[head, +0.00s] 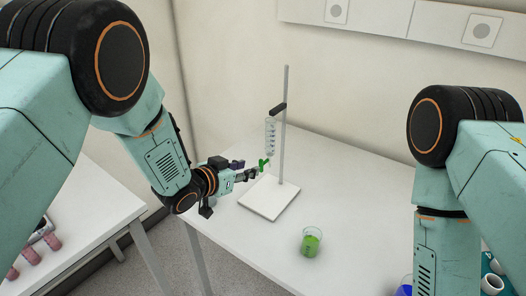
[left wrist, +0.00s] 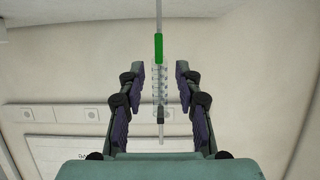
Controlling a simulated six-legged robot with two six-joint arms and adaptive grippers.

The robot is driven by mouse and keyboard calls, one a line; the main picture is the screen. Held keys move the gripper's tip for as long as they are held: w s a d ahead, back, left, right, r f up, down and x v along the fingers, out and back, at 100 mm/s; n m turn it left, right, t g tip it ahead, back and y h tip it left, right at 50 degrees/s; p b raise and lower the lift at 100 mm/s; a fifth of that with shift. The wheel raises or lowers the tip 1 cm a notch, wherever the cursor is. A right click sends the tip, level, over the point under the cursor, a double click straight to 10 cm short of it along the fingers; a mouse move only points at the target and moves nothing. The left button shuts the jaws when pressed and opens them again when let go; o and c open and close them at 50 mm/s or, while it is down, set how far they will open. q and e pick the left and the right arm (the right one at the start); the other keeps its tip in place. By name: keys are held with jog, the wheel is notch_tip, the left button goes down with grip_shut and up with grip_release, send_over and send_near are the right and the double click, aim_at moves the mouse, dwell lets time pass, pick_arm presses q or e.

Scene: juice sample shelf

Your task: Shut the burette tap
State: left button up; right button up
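The burette (head: 270,138) is a clear graduated tube clamped upright on a metal stand with a rod (head: 284,120) and a white base plate (head: 268,198). Its green tap (head: 263,163) is at the lower end. My left gripper (head: 256,171) is close to the tap, on its left side. In the left wrist view, the left gripper (left wrist: 159,72) is open, fingers apart. The burette (left wrist: 160,85) shows between the fingers, and the green tap (left wrist: 158,47) lies just above the fingertips. I cannot tell whether a finger touches the tap. My right gripper is out of view.
A beaker of green liquid (head: 311,242) stands on the white table (head: 350,195) in front of the stand. Pink items (head: 31,255) lie on a separate left table. The table right of the stand is clear.

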aim_at(260, 165)
pick_arm(q)
jog(key=shift+x, duration=3.95)
jog(key=shift+s+a, duration=0.15)
jog(key=shift+c, duration=0.2)
jog(key=shift+d, duration=0.3)
jog(key=c, duration=0.6)
jog(key=shift+a+f, duration=0.1)
jog(key=shift+a, duration=0.05)
grip_shut()
